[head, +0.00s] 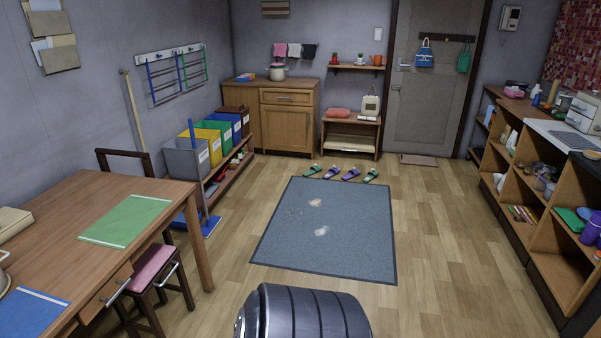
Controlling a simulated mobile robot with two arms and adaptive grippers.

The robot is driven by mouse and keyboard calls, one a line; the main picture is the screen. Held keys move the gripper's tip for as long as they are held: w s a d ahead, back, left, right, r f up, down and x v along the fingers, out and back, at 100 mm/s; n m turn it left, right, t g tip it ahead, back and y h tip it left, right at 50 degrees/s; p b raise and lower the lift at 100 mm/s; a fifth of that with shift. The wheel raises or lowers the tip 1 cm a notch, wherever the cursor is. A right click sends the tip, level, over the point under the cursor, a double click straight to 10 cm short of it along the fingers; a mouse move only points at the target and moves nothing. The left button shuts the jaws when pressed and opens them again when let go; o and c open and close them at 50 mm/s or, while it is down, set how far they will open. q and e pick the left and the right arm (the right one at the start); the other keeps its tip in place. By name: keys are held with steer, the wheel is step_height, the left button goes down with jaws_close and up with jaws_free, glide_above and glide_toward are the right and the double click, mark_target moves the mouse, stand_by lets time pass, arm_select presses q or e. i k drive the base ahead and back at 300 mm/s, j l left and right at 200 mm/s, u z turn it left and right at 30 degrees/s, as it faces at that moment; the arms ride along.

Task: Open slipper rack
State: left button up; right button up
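A low wooden unit (325,132) stands against the back wall, left of the grey door, and looks like the slipper rack. Its top holds a red-orange folded item (337,113) and a pale box-like item with a handle (371,104). A pale horizontal panel shows in its front; at this distance I cannot tell whether a flap there is open or shut. Green and purple slippers (351,174) lie in a row on the floor in front of it. Neither of my grippers is in view.
A grey-blue mat (330,255) covers the middle floor, with two pale marks on it. A table (155,190) and stool (152,268) stand left, colored bins (217,138) behind them. Open shelves (548,200) line the right. Floor right of the mat is clear.

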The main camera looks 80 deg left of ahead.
mark_target(351, 143)
steer(key=u, duration=2.55)
steer(key=z, duration=0.2)
steer(key=i, duration=6.15)
steer(key=i+z, duration=0.1)
steer(key=i, duration=0.35)
steer(key=i+j+z, duration=0.1)
steer(key=i, duration=0.3)
steer(key=i+j+z, duration=0.1)
steer(key=i+j, duration=0.15)
steer(key=i, duration=0.2)
steer(key=i+j+z, duration=0.1)
steer(key=i, duration=0.3)
